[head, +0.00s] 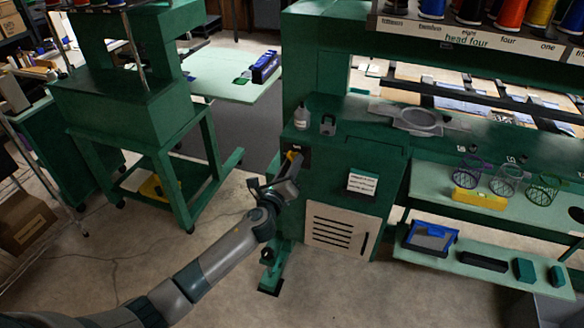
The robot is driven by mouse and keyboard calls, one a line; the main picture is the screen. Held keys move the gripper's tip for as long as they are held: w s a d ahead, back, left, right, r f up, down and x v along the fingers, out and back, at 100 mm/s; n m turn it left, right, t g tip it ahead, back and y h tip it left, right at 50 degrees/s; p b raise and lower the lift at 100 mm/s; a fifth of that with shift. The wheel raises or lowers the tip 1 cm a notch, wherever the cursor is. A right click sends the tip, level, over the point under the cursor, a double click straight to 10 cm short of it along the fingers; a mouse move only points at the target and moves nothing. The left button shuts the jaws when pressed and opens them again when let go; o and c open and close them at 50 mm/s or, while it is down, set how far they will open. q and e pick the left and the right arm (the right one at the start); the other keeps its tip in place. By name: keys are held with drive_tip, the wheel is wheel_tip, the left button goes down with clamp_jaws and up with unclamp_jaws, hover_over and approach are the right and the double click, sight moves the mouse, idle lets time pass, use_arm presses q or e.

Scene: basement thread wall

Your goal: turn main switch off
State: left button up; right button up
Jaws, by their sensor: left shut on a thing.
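The main switch (291,154) shows as a small yellow patch on a dark plate, on the left part of the green machine's front. My left gripper (293,165) is at the plate and is shut on the switch, with its fingers covering most of it. Which way the switch handle points is hidden. My left arm reaches up to it from the lower left. My right gripper is not in the head view.
The green machine (340,230) has a vented panel below and a white label (362,184) to the right of the switch. A white bottle (301,117) and a padlock-shaped object (328,124) stand on its top. A green stand (135,110) is at the left. Bare floor lies between.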

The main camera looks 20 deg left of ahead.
use_arm(q)
drive_tip(key=n+b, duration=0.2)
drive_tip(key=n, duration=0.8)
drive_tip(key=shift+a+f, duration=0.1)
idle(0.3)
drive_tip(key=o, duration=0.7)
drive_tip(key=shift+s, duration=0.15)
drive_tip(key=shift+s+a+b, duration=0.15)
drive_tip(key=shift+s+b, duration=0.75)
drive_tip(key=shift+s, duration=3.4)
drive_tip(key=shift+s+a+b, duration=0.15)
drive_tip(key=shift+s+b, duration=0.7)
drive_tip(key=shift+s, duration=3.45)
